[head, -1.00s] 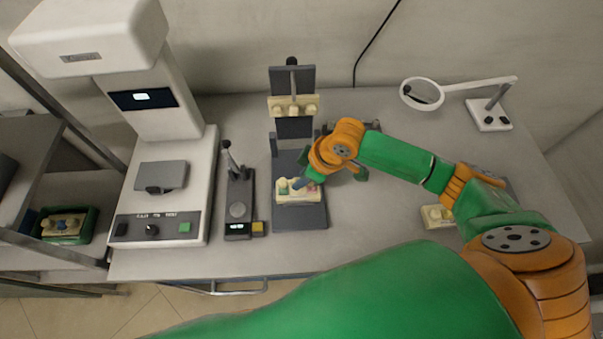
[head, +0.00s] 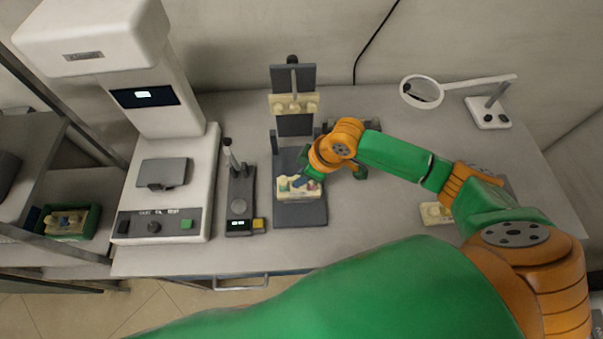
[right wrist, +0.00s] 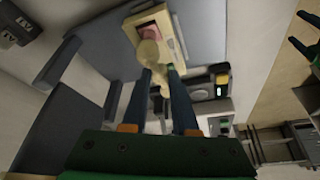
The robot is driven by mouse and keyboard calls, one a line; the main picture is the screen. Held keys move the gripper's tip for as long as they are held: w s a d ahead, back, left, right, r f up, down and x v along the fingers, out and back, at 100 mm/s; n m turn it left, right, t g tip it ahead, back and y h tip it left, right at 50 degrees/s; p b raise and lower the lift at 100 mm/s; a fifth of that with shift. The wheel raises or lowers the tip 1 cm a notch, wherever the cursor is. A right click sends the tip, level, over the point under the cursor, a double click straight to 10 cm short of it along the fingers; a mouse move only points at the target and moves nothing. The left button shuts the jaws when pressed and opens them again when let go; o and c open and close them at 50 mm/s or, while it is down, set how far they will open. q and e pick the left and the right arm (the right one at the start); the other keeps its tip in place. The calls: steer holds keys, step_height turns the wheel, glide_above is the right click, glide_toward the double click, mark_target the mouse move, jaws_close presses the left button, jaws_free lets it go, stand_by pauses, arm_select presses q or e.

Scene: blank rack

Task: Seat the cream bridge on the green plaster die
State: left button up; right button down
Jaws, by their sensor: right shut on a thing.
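My right gripper (head: 300,182) reaches down over a cream dental model (head: 299,195) on the dark stand in the middle of the bench. In the right wrist view its two dark fingers (right wrist: 158,80) are shut on a small cream piece, the bridge (right wrist: 150,55). The bridge is right over the model, which has a pink patch (right wrist: 150,30). A green spot, apparently the die (right wrist: 176,70), shows beside the right fingertip. The fingers hide much of the contact, so I cannot tell whether the bridge touches the die. My left gripper is not seen.
A dark stand (head: 302,215) carries the model; its upright holds a second cream row (head: 294,104). A small dark device (head: 239,205) and a large white machine (head: 160,210) stand left. Another cream model (head: 436,213) and a magnifier (head: 422,92) are right. A green tray (head: 88,224) sits on the shelf.

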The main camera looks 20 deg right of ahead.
stand_by(0.3)
steer(key=shift+p, duration=0.4)
stand_by(0.3)
steer(key=shift+p, duration=0.4)
steer(key=shift+f+b, duration=0.9)
steer(key=shift+f, duration=0.35)
steer(key=c, duration=0.6)
jaws_free()
steer(key=shift+r, duration=0.1)
